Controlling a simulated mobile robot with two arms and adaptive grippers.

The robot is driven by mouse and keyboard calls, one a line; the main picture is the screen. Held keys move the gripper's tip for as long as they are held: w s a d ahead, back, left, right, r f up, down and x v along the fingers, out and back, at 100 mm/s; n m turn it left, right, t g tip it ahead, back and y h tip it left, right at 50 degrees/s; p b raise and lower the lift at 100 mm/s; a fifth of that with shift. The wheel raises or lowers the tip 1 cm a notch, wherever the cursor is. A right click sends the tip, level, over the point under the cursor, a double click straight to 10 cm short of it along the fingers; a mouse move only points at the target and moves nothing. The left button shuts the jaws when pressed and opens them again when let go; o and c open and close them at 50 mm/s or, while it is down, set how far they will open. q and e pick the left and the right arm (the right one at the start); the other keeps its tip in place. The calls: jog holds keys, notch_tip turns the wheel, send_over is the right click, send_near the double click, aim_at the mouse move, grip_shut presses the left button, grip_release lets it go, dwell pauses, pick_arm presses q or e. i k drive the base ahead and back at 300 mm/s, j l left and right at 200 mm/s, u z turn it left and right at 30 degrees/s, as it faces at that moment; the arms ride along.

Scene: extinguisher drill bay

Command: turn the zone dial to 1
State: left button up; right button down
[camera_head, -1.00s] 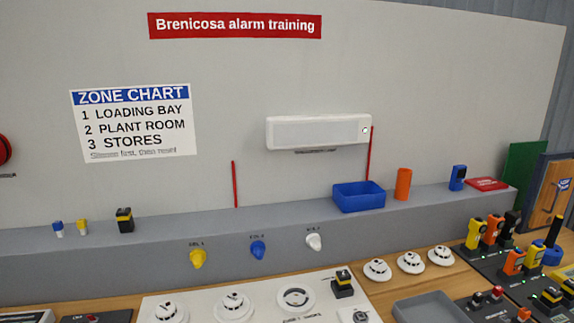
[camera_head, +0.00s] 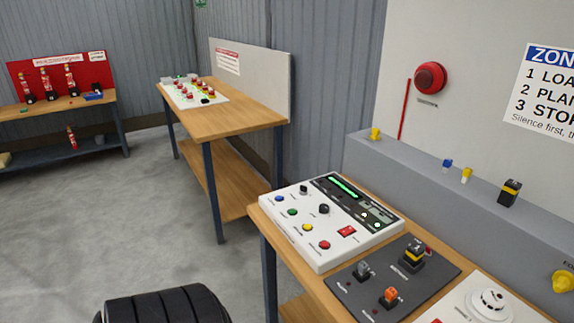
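A white control panel (camera_head: 281,233) lies on the near wooden bench, at the middle right of the head view. It carries two black knobs: a larger one (camera_head: 323,209) near its middle and a smaller one (camera_head: 304,189) nearer the back left. Their labels are too small to read, so I cannot tell which is the zone dial or where it points. Neither of my grippers shows.
The panel has coloured buttons, a red switch (camera_head: 347,231) and a green-lit display (camera_head: 343,186). Beside it a dark board (camera_head: 345,283) holds several small devices. A red bell (camera_head: 430,78) hangs on the wall. Another bench (camera_head: 228,119) stands behind, with open floor at left.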

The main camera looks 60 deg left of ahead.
aim_at(324, 208)
jog(key=u, duration=1.55)
